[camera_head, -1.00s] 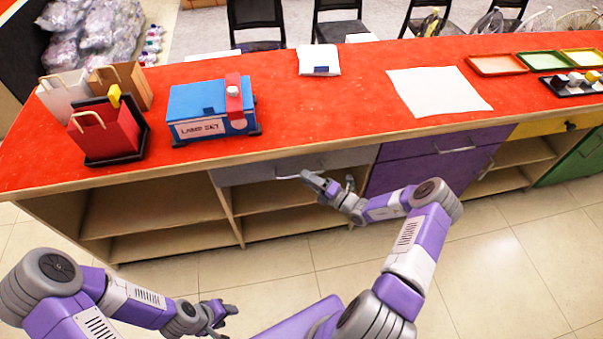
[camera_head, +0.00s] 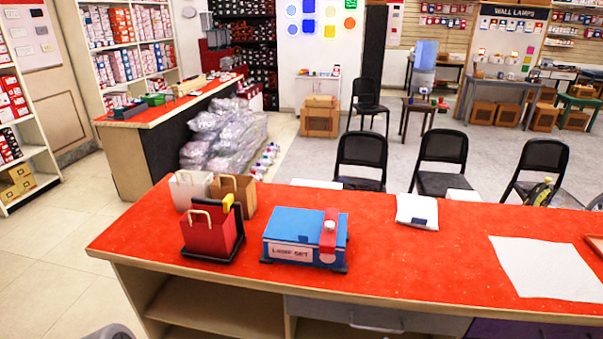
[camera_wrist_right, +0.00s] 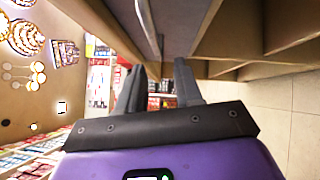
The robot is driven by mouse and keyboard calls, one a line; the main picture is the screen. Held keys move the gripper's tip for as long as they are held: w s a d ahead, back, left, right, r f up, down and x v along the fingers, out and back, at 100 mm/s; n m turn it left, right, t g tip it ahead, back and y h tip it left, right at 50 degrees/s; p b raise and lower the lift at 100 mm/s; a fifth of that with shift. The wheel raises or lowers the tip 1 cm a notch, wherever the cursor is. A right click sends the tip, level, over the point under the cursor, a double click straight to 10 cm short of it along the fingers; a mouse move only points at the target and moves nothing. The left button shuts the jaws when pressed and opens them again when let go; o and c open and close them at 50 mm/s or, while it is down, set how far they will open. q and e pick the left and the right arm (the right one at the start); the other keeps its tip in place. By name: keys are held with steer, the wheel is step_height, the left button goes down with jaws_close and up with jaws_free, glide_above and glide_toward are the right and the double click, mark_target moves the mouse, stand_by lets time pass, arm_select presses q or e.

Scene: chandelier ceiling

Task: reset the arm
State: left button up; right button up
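My right gripper (camera_wrist_right: 160,75) shows in the right wrist view with its two dark fingers apart and nothing between them. It is close to the wooden shelf parts (camera_wrist_right: 235,65) of the counter, which show above and to the right of the fingers. My left gripper is in neither current view. A grey rounded part at the bottom left edge of the head view looks like my own arm.
The red-topped counter (camera_head: 290,206) crosses the front, with a grey drawer (camera_head: 330,310) below. Black chairs (camera_head: 360,150) stand behind.

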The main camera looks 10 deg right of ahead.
steer(key=s+a+f+n+g+y+p, duration=0.1)
steer(key=s+a+f+n+g, duration=0.2)
steer(key=s+a+n+g, duration=0.55)
steer(key=s+a+f+n+g+y, duration=0.25)
steer(key=a+n+g, duration=0.25)
steer(key=a+n, duration=0.45)
steer(key=s+a+n+g+h+p, duration=0.1)
steer(key=s+n+h, duration=0.3)
steer(key=n, duration=0.8)
steer(key=s+a+n+g+h+p, duration=0.1)
steer(key=s+n+h, duration=0.4)
steer(key=n, duration=0.7)
steer(key=shift+s+a+r+n, duration=0.2)
steer(key=shift+s+a+n, duration=0.2)
steer(key=shift+s+a, duration=0.45)
steer(key=shift+h, duration=0.25)
